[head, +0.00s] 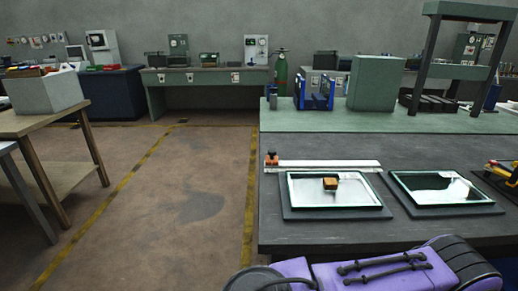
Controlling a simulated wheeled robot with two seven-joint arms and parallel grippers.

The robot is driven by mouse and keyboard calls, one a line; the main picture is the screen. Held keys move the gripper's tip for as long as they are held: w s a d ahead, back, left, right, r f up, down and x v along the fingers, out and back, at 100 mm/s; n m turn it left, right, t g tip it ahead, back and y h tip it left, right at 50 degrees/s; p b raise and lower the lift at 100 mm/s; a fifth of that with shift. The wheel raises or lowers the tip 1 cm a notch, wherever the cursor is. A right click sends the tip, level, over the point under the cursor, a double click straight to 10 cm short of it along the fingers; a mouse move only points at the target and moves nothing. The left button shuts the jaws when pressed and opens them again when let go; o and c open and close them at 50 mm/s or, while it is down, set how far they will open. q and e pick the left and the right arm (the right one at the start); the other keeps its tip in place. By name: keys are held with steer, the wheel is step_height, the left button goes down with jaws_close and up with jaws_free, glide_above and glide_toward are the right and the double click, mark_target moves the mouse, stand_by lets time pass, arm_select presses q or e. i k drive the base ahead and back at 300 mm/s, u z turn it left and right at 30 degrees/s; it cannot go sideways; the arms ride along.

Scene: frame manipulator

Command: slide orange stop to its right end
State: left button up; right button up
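A small orange stop (271,158) sits at the left end of a pale, flat rail (325,164). The rail lies left to right across the dark workbench, behind a framed glass panel. The bare rail stretches to the right of the stop. A second orange block (331,183) with a dark part below it stands on the left framed panel (305,197), apart from the rail. Neither of my grippers shows in the head view.
A second framed panel (437,187) lies to the right on the dark workbench (310,235). Yellow and black tools (503,170) are at the right edge. A green mat (335,121) behind the rail holds a blue fixture (314,96) and a grey-green box (375,83).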

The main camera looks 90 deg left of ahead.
mark_target(271, 160)
steer(key=k, duration=0.2)
steer(key=u, duration=1.8)
steer(key=i, duration=0.45)
steer(key=z, duration=0.05)
